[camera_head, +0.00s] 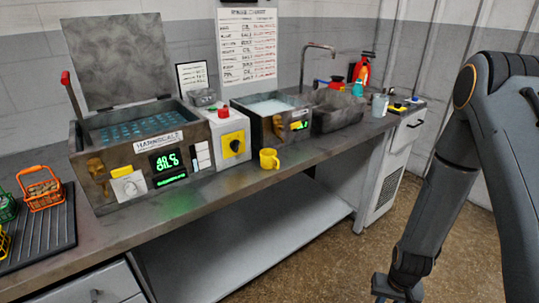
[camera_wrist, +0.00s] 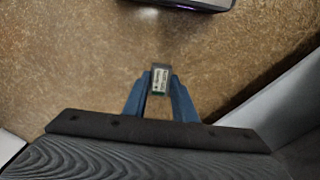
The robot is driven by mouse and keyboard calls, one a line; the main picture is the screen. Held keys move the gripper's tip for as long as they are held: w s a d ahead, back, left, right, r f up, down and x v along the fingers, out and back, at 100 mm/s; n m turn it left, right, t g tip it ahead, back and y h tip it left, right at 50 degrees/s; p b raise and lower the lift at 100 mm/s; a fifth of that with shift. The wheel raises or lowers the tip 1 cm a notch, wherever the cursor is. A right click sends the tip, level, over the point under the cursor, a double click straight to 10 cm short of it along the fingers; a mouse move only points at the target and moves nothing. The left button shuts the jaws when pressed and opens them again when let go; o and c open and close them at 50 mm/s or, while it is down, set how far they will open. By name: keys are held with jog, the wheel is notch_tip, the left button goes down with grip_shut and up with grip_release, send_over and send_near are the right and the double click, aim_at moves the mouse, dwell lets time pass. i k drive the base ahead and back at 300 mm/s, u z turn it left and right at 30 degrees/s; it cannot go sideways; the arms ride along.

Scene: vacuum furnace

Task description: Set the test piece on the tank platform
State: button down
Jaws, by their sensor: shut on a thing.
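My gripper (camera_wrist: 160,86) is shut on a small metal test piece (camera_wrist: 160,75) with a pale printed label. Its blue fingers press the piece from both sides, above the brown floor. In the head view, my gripper (camera_head: 396,290) hangs low at the bottom edge, right of the bench, and the piece cannot be made out there. The large steel tank (camera_head: 96,201) stands on the bench at left with its lid (camera_head: 118,60) raised. Inside it a bluish grid platform (camera_head: 135,130) shows. Its front carries a green display and a white knob.
A smaller bath (camera_head: 268,106), a sink and a red spray bottle (camera_head: 362,70) are farther right. An orange basket (camera_head: 42,190) sits on a black mat at left. The floor (camera_head: 400,215) beside the bench is clear.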

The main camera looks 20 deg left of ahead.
aim_at(153, 128)
jog(key=u, duration=1.8)
jog(key=i, duration=0.5)
